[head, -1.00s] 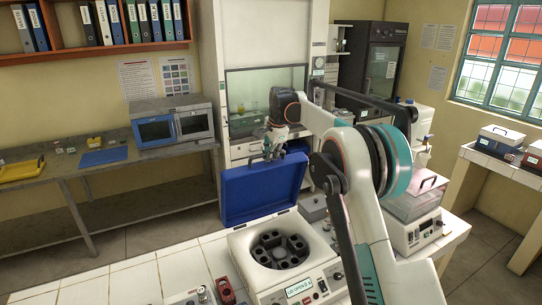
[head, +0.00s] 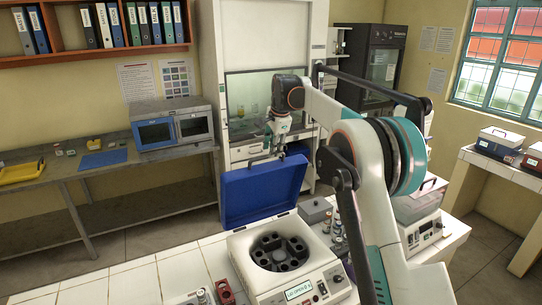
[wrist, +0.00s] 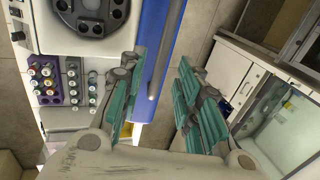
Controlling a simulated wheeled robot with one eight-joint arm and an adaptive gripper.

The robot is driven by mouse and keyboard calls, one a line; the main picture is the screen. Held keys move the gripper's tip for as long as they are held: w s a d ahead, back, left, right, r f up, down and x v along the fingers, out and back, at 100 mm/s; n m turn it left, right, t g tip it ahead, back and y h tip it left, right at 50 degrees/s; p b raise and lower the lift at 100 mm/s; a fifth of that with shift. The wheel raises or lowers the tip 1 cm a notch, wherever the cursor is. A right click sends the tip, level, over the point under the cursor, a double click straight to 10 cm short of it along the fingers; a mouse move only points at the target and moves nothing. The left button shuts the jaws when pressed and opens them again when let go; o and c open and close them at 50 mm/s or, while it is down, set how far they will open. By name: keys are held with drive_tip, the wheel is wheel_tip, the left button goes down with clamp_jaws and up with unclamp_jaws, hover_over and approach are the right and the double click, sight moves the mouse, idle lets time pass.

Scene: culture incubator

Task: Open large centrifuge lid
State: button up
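The large centrifuge (head: 243,249) stands on the white tiled bench with its blue lid (head: 264,190) raised nearly upright at its back. Its round rotor with several dark wells (head: 279,250) is uncovered, and the front display (head: 299,292) appears to read lid open. My gripper (head: 275,147) is at the lid's top edge. In the wrist view its teal fingers (wrist: 162,62) are spread apart, with the blue lid (wrist: 150,35) and a grey bar-like handle (wrist: 167,45) running between them; no grip shows. The centrifuge body also shows there (wrist: 45,30).
A purple rack of coloured tubes (wrist: 44,82) stands beside the centrifuge. Another device (head: 425,233) is at the right, beside my arm. A fume hood (head: 265,85) is behind the lid. The bench left of the centrifuge is mostly clear.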

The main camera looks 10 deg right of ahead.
drive_tip(key=v, duration=0.6)
drive_tip(key=shift+r, duration=0.35)
drive_tip(key=shift+s, duration=0.1)
drive_tip(key=s+d+f+n+t+b, duration=0.1)
drive_tip(key=s+f+n+b, duration=0.2)
drive_tip(key=s, duration=0.6)
drive_tip(key=s+d+f+n+b, duration=0.1)
drive_tip(key=s+f+n+b, duration=0.1)
drive_tip(key=s+b, duration=0.5)
drive_tip(key=s+d+f+n+t+b, duration=0.1)
drive_tip(key=s+f+n+b, duration=0.15)
drive_tip(key=s, duration=0.95)
drive_tip(key=s+d+f+n+t+h+b, duration=0.1)
drive_tip(key=s+f+n+b, duration=0.6)
drive_tip(key=s+f, duration=1.6)
drive_tip(key=shift+f+t+b, duration=0.3)
drive_tip(key=shift+f+b, duration=0.1)
drive_tip(key=shift+b, duration=0.75)
